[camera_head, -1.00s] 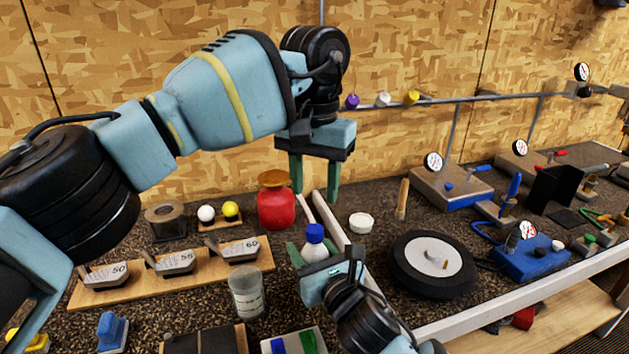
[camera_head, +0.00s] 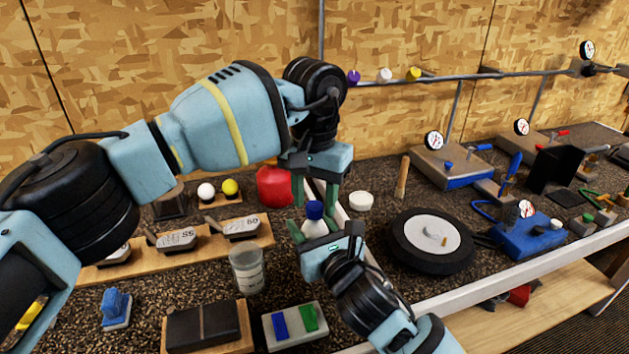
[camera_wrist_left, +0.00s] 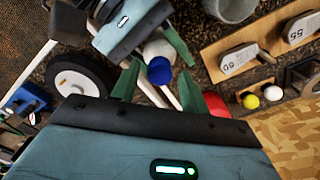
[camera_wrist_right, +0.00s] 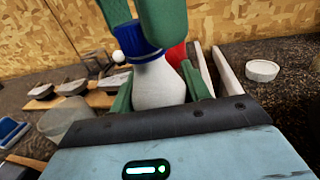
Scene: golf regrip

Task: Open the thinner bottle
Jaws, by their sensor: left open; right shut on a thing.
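The thinner bottle is white (camera_head: 315,229) with a blue cap (camera_head: 314,210). It stands about upright. My right gripper (camera_head: 325,232) is shut on its white body; in the right wrist view the green fingers flank the body (camera_wrist_right: 158,88). My left gripper (camera_head: 314,203) is open and points down just above the bottle, with its fingers around the level of the blue cap. In the left wrist view the cap (camera_wrist_left: 159,71) lies between the open fingertips, with a gap visible. The wider red bottle (camera_head: 273,186) stands behind, partly hidden by my left gripper.
A white round lid (camera_head: 360,201) and a black wheel-like disc (camera_head: 433,241) lie to the right. A clear cup (camera_head: 246,268) stands to the left, near a wooden rack (camera_head: 180,254). White rails run behind the bottle. Gauges and tools fill the bench's right end.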

